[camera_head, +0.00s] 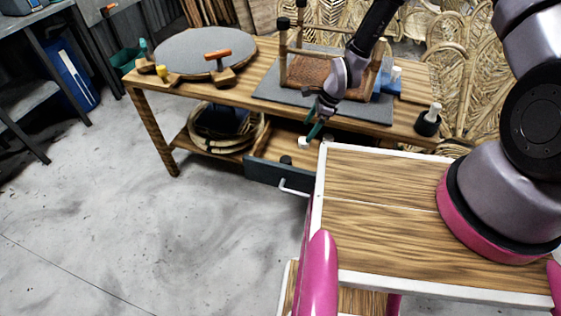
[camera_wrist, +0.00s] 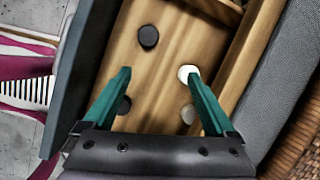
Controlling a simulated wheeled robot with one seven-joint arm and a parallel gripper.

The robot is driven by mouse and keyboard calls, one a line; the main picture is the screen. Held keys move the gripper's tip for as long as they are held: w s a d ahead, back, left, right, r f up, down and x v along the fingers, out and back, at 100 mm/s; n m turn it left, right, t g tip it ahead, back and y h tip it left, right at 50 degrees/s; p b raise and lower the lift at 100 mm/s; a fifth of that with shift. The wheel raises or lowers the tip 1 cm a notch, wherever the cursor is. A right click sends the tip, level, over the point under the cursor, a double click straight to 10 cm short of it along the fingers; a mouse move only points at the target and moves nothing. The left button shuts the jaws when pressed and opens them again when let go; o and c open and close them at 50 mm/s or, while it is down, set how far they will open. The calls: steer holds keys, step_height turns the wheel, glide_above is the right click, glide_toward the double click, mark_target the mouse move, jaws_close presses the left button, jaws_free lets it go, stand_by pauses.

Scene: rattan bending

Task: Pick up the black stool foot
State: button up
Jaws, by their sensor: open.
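An open drawer (camera_head: 262,171) under the workbench holds small round stool feet. In the wrist view one black foot (camera_wrist: 148,37) lies in the drawer beyond my fingertips. A second black foot (camera_wrist: 124,105) is partly covered by my left finger. In the head view one black foot (camera_head: 286,160) shows in the drawer. My gripper (camera_wrist: 158,73) is open, with green fingers pointing into the drawer and nothing between them. In the head view my gripper (camera_head: 315,130) is above the drawer's right side.
A white foot (camera_wrist: 188,73) lies by my right fingertip; another pale foot (camera_wrist: 188,113) is partly hidden by that finger. The workbench (camera_head: 240,88) carries an upturned stool frame (camera_head: 318,75) on a grey mat and a round grey disc (camera_head: 205,53). The floor at left is clear.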

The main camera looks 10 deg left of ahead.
glide_toward(287, 159)
steer(key=f, duration=0.2)
steer(key=shift+w+a+f+m, duration=0.15)
steer(key=shift+w+f+m, duration=0.1)
steer(key=shift+m, duration=0.15)
steer(key=shift+s+a+x, duration=0.1)
steer(key=shift+s+x, duration=0.05)
steer(key=shift+x, duration=1.35)
steer(key=shift+s+a+x, duration=0.1)
steer(key=shift+s+x, duration=0.05)
steer(key=shift+x, duration=1.35)
steer(key=shift+r, duration=0.15)
steer(key=c, duration=1.4)
